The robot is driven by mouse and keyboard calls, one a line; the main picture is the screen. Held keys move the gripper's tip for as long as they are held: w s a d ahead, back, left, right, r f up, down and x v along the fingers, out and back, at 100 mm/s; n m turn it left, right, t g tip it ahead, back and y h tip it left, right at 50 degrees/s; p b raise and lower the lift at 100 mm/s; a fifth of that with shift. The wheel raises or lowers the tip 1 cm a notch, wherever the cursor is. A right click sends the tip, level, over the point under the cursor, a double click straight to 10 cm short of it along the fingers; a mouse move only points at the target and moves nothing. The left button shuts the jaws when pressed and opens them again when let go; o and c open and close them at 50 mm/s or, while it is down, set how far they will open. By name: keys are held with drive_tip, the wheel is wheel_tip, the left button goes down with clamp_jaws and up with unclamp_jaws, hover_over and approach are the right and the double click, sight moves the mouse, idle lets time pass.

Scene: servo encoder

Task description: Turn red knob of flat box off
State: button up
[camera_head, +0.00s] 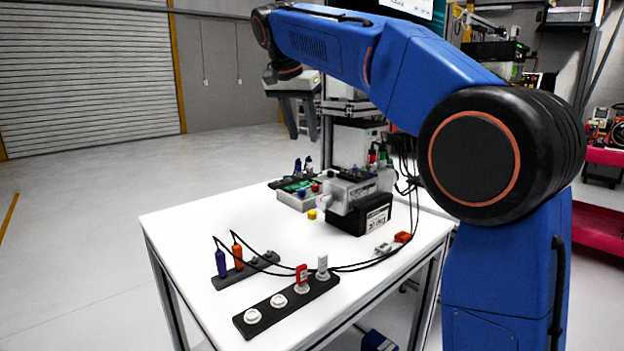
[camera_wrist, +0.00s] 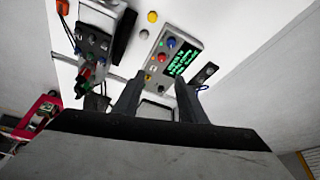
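The flat box (camera_wrist: 184,36) is a low grey box with a green-text screen, lying on the white table; it also shows in the head view (camera_head: 292,201). Its red knob (camera_wrist: 171,42) sits beside the screen, with a blue knob (camera_wrist: 161,57) and a yellow button (camera_wrist: 144,34) near it. In the head view the red knob (camera_head: 315,188) is small, and its turn angle cannot be told. My gripper (camera_head: 302,137) is open and empty, high above the table's far side. In the wrist view my gripper (camera_wrist: 160,88) has its fingers apart, clear of the box.
A grey and black device (camera_head: 360,205) stands right of the flat box. A yellow piece (camera_head: 312,214) lies in front. Black strips with plugs (camera_head: 287,304) and loose cables lie at the table's near side. The white table (camera_head: 185,232) is bare at the left.

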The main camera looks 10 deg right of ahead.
sight(315, 185)
drive_tip(key=x, duration=1.7)
drive_tip(key=shift+w+f, duration=0.1)
drive_tip(key=shift+w, duration=0.2)
clamp_jaws()
